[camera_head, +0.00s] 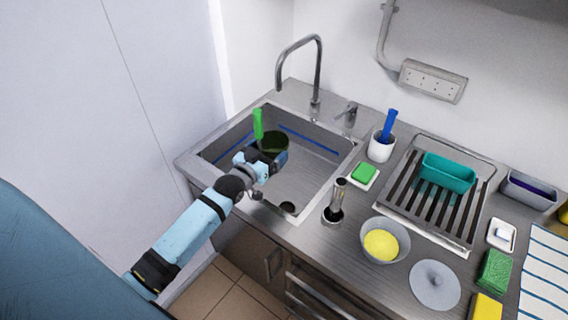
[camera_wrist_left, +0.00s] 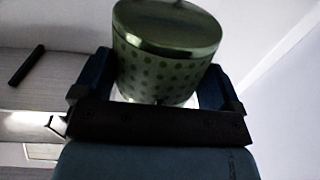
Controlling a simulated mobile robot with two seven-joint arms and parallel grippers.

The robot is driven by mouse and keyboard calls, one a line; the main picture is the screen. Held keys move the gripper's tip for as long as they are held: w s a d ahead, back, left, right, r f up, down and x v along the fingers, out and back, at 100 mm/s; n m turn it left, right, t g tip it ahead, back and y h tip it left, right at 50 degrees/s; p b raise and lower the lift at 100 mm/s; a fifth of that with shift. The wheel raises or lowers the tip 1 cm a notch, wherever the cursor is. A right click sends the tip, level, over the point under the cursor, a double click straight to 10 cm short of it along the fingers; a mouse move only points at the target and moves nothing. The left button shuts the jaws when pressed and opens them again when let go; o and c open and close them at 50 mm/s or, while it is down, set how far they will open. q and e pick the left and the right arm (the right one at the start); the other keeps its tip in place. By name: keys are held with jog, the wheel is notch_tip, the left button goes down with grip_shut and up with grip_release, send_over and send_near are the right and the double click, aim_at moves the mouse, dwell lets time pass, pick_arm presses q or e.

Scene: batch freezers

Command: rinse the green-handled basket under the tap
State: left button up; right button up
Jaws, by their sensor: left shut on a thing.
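The green-handled basket (camera_head: 272,142) is dark inside, with its bright green handle (camera_head: 257,124) pointing up. In the head view it is over the left part of the sink basin (camera_head: 312,176), below the tap's (camera_head: 318,62) spout in the picture. I cannot tell its exact height above the basin floor. My left gripper (camera_head: 266,163) is shut on the basket. The left wrist view shows the basket's perforated green wall (camera_wrist_left: 158,72) between the two fingers. No water stream shows from the tap. My right gripper is out of view.
Right of the sink stand a white cup (camera_head: 381,152) with a blue-handled tool, a green block (camera_head: 364,173) on a dish, and a bowl (camera_head: 372,224) with yellow contents. Further right is a drying rack (camera_head: 466,240) with a teal basket (camera_head: 448,172). A wall (camera_head: 130,90) rises left of the sink.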

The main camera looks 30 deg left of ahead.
aim_at(265, 144)
pick_arm(q)
jog(key=shift+w+a, duration=0.25)
jog(key=shift+a, duration=0.2)
jog(key=shift+w+a, duration=0.2)
jog(key=shift+a, duration=0.25)
jog(key=shift+w+a+f+b, duration=0.2)
jog(key=shift+w+a+b, duration=0.05)
jog(key=shift+w+b, duration=0.2)
jog(key=shift+w+a+f+b, duration=0.15)
jog(key=shift+w+a+b, duration=0.05)
jog(key=shift+w+b, duration=0.2)
jog(key=w+a+f+b, duration=0.2)
jog(key=w+a+b, duration=0.4)
jog(key=w+b, duration=0.2)
jog(key=shift+w, duration=1.1)
